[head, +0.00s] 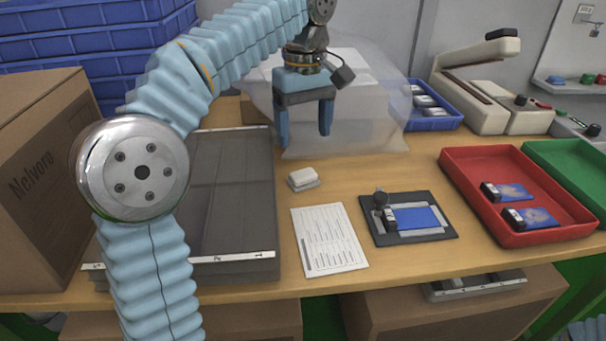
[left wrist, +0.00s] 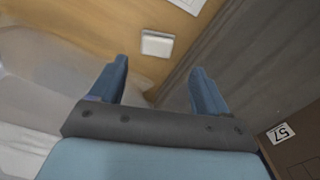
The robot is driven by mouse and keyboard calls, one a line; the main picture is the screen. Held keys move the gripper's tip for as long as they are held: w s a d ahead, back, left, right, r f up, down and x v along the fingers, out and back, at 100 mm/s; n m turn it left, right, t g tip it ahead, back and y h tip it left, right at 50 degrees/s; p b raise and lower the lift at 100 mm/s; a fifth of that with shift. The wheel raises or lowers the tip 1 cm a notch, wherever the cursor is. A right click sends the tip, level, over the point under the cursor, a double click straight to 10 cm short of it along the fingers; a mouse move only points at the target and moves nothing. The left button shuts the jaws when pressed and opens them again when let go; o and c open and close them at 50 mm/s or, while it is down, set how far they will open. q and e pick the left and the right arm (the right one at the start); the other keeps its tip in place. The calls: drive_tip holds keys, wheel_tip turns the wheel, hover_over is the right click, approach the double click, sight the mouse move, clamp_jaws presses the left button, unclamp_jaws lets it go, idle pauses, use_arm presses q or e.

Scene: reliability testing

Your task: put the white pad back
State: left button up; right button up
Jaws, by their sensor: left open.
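In the left wrist view the gripper (left wrist: 158,78) is also open. My right gripper is out of view.
A printed sheet (head: 328,239) and a black fixture (head: 441,230) with a blue card lie in front. The dark tray (head: 235,183) is left, the red tray (head: 470,196) right. A clear bag (head: 372,100) over a white box stands behind.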

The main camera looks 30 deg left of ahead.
use_arm(q)
hover_over(307, 178)
drive_tip(key=f, duration=0.5)
drive_tip(key=shift+a+f, duration=0.2)
drive_tip(key=shift+a, duration=0.1)
drive_tip(key=f, duration=0.3)
drive_tip(key=f+b, duration=0.1)
drive_tip(key=f, duration=0.1)
drive_tip(key=shift+d+f, duration=0.15)
drive_tip(key=shift+d, duration=0.1)
drive_tip(key=shift+c, duration=0.4)
drive_tip(key=c, duration=0.8)
